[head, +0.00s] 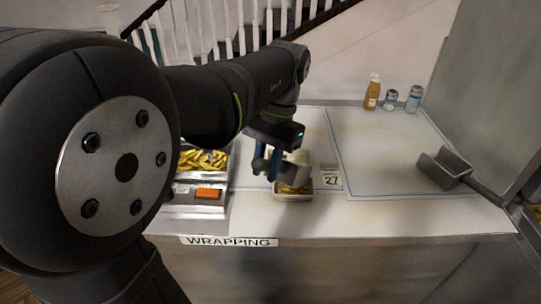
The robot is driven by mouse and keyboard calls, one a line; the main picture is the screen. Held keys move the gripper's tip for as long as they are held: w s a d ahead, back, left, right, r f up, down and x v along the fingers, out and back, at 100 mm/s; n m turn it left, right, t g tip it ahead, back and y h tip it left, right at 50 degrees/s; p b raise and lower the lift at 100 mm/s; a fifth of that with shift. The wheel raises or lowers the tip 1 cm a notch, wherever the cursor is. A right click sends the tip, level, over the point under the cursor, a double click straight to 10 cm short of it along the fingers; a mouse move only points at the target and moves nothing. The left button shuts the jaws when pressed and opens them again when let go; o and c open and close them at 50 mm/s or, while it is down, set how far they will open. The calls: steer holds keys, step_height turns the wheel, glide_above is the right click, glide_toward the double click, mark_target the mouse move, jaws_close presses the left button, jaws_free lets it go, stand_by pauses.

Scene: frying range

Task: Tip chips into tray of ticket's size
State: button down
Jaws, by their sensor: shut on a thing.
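My gripper (268,164), with blue fingers, is at the middle of the counter. It is shut on a pale grey, cup-like vessel (299,171), which looks tilted; its mouth and contents are hard to make out. Directly below the vessel is a small pale tray (294,197) with yellow chips (291,188) in it. I cannot tell whether vessel and tray touch. A small white ticket (331,179) marked "27" stands just right of the tray; any size mark on it is too small to read.
Left, partly behind my arm, are a metal bin of chips (203,160) and a unit with an orange-red block (208,193). A grey metal scoop (445,169) lies at right. A sauce bottle (372,93) and two shakers (402,99) stand at the back. The right-hand counter is mostly clear.

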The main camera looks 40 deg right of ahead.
steer(key=s+a+f+t+h, duration=0.1)
steer(key=a+f+h, duration=0.5)
steer(key=f+h, duration=0.1)
steer(key=shift+s+a+t, duration=0.2)
steer(key=shift+s+t, duration=0.05)
steer(key=shift+t, duration=0.05)
steer(key=shift+f, duration=0.1)
stand_by(0.5)
